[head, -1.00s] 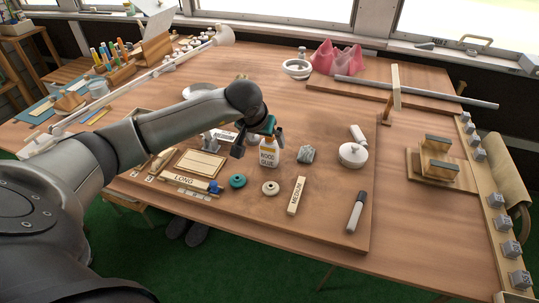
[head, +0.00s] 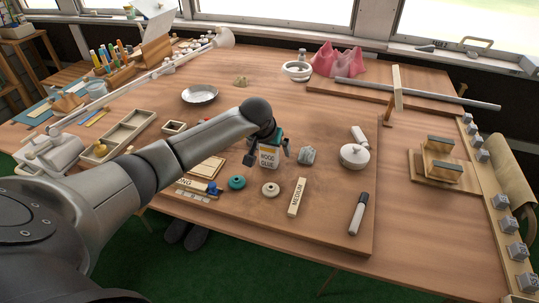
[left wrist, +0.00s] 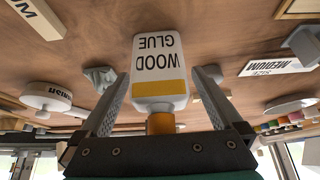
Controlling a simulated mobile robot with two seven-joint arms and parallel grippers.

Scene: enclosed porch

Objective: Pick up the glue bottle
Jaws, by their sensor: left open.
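The glue bottle (head: 269,159) is white with a "WOOD GLUE" label and stands upright on the wooden board. In the left wrist view the glue bottle (left wrist: 158,65) appears upside down, with its yellow band and orange neck toward the palm. My left gripper (head: 268,153) is over the bottle, one finger on each side. In the left wrist view its fingers (left wrist: 160,76) are apart, with a visible gap on both sides of the bottle. The bottle's cap is mostly hidden by the gripper. My right gripper is not in view.
A white lidded pot (head: 354,156) and a marker (head: 358,214) are farther right.

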